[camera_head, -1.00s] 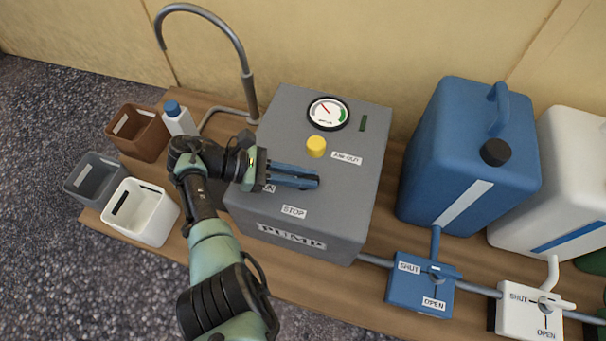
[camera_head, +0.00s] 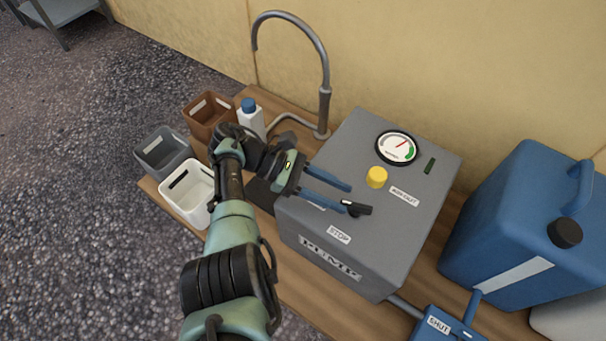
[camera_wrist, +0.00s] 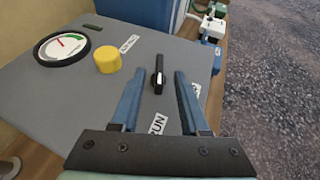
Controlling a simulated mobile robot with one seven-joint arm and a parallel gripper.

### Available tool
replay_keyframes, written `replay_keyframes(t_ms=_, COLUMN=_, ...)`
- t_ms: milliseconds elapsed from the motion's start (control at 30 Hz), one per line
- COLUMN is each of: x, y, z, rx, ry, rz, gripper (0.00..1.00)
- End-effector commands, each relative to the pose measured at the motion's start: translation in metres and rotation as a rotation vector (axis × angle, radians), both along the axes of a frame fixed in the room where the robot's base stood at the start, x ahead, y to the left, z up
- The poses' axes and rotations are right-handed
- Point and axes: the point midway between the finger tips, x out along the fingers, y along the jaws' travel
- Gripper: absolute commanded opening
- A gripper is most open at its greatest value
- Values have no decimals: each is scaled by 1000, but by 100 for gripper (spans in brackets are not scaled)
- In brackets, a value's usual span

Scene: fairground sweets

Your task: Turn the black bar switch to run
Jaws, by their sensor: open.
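The black bar switch (camera_head: 359,209) sits on top of the grey pump box (camera_head: 420,225). In the wrist view the bar (camera_wrist: 159,70) lies lengthwise, its white-marked end towards the RUN label (camera_wrist: 157,124). My gripper (camera_head: 349,198) is open, its two blue fingers apart. In the wrist view, the fingertips (camera_wrist: 158,76) lie either side of the bar with gaps, not visibly touching it. The STOP label (camera_head: 339,234) is near the box's front edge. The gauge (camera_head: 397,148) has its needle between its left side and the green band.
A yellow knob (camera_head: 376,177) stands close to the fingers, beside the AIR-OUT label (camera_head: 404,197). A bent grey pipe (camera_head: 325,95) rises behind. Bins and a bottle (camera_head: 250,118) stand left; a blue canister (camera_head: 515,225) stands right.

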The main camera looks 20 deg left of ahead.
Motion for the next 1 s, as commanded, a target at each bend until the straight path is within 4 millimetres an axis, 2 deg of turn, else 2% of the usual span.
replay_keyframes(t_ms=33, x=1, y=13, z=4, rx=1, ry=-1, rz=4, gripper=45)
replay_keyframes(t_ms=200, x=0, y=45, z=14, rx=1, ry=-2, rz=2, gripper=45)
replay_keyframes(t_ms=400, x=-1, y=67, z=24, rx=1, ry=0, rz=1, gripper=45)
replay_keyframes(t_ms=600, x=-2, y=74, z=29, rx=0, ry=1, rz=-1, gripper=45)
replay_keyframes(t_ms=1000, x=-2, y=74, z=30, rx=1, ry=1, rz=-1, gripper=45)
